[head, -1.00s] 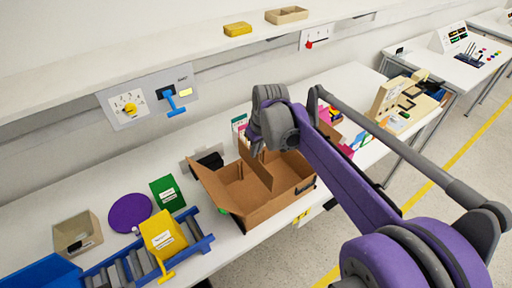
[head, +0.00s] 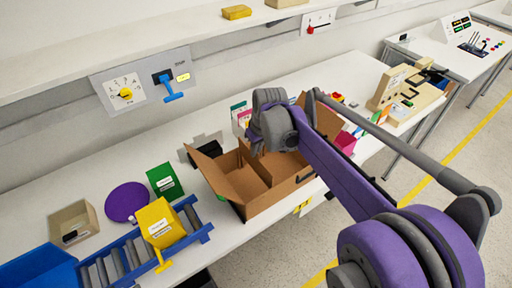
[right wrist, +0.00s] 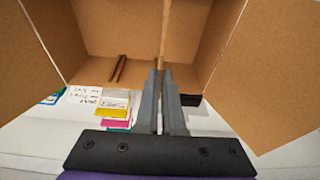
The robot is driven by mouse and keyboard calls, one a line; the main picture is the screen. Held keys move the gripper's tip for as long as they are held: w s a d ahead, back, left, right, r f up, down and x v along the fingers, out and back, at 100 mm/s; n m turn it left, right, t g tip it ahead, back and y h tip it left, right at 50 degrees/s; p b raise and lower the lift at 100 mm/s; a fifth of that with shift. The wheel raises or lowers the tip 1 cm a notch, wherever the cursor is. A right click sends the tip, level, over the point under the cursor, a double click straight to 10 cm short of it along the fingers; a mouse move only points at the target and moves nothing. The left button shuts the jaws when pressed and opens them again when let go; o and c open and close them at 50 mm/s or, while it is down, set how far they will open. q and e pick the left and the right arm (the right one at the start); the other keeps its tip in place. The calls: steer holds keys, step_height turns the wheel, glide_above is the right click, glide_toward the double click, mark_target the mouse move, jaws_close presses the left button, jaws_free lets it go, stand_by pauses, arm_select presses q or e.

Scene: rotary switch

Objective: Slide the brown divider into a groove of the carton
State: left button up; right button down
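The open brown carton (head: 277,201) stands on the white table with its flaps spread. In the right wrist view, its cardboard walls (right wrist: 105,25) surround the gripper, and a pair of short dark strips (right wrist: 120,68) shows left of the fingers. The brown divider (right wrist: 163,35) shows as a thin upright edge between my right gripper's fingers (right wrist: 159,85). In the head view, the divider (head: 257,165) is at the carton's opening, below my right gripper (head: 257,148). Its lower edge is hidden, so I cannot tell if it sits in a groove. My left gripper is out of view.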

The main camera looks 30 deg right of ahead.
mark_target(256, 166)
arm_select(q)
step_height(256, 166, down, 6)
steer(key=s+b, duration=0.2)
steer(key=b, duration=0.2)
steer(key=shift+b, duration=0.3)
arm_select(e)
steer(key=shift+s+f+x, duration=0.1)
steer(key=shift+s+x, duration=0.25)
steer(key=shift+x, duration=1)
steer(key=shift+s+f+x, duration=0.1)
steer(key=shift+s+x, duration=0.2)
steer(key=shift+x, duration=1.1)
steer(key=shift+s+f+x, duration=0.1)
steer(key=shift+s+x, duration=0.25)
steer(key=shift+x, duration=1)
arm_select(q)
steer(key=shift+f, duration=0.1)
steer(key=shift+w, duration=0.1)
arm_select(e)
steer(key=c, duration=1)
jaws_free()
steer(key=shift+o, duration=0.2)
steer(key=shift+r, duration=0.1)
